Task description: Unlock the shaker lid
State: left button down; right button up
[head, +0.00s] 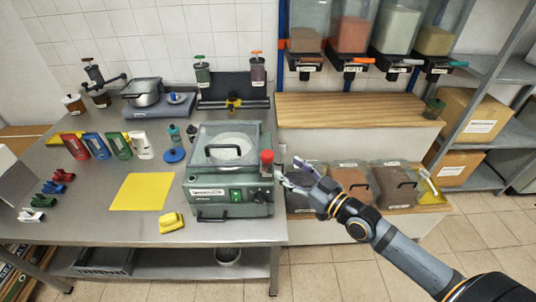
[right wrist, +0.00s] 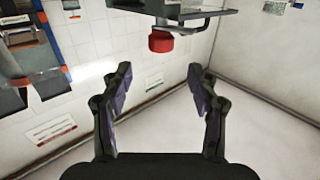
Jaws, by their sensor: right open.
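The shaker (head: 228,205) is a green machine at the front right of the steel table. Its clear lid (head: 222,146) with a black handle is down over a round pale part. A red knob (head: 267,157) stands upright at the lid's right front corner. It also shows in the right wrist view (right wrist: 162,41), beyond and between my fingertips. My right gripper (head: 289,172) is open and empty, just right of the red knob and apart from it. It also shows in the right wrist view (right wrist: 158,76). My left gripper is not in view.
A yellow mat (head: 141,191) and a yellow block (head: 172,223) lie left of the shaker. Several coloured packets (head: 95,145) stand behind the mat. Lidded bins (head: 355,180) stand low on the right, under the wooden counter (head: 350,106).

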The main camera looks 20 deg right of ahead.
aim_at(268, 153)
jog(key=b+x, duration=0.2)
jog(key=x, duration=0.2)
jog(key=shift+w+a+f+b, duration=0.1)
jog(key=shift+w+a+b, duration=0.2)
jog(key=shift+b, duration=0.1)
jog(key=x, duration=0.3)
jog(key=shift+w+p, duration=0.25)
jog(key=shift+p, duration=0.15)
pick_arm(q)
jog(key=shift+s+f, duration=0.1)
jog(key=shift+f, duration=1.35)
pick_arm(e)
jog(key=shift+w+a, duration=0.4)
jog(key=shift+w, duration=0.15)
jog(key=c, duration=1.2)
jog(key=n+g+y+b, duration=0.1)
jog(key=y+b, duration=0.1)
jog(key=b, duration=0.5)
jog(key=n+g+y+b, duration=0.2)
jog(key=b, duration=0.4)
jog(key=shift+d+f+n+y+b, duration=0.1)
jog(key=shift+f+n+y+b, duration=0.2)
jog(key=shift+f+b, duration=0.1)
jog(key=shift+r+b, duration=0.2)
jog(key=shift+b, duration=0.1)
jog(key=shift+r+g+y, duration=0.2)
jog(key=shift+g+y, duration=0.1)
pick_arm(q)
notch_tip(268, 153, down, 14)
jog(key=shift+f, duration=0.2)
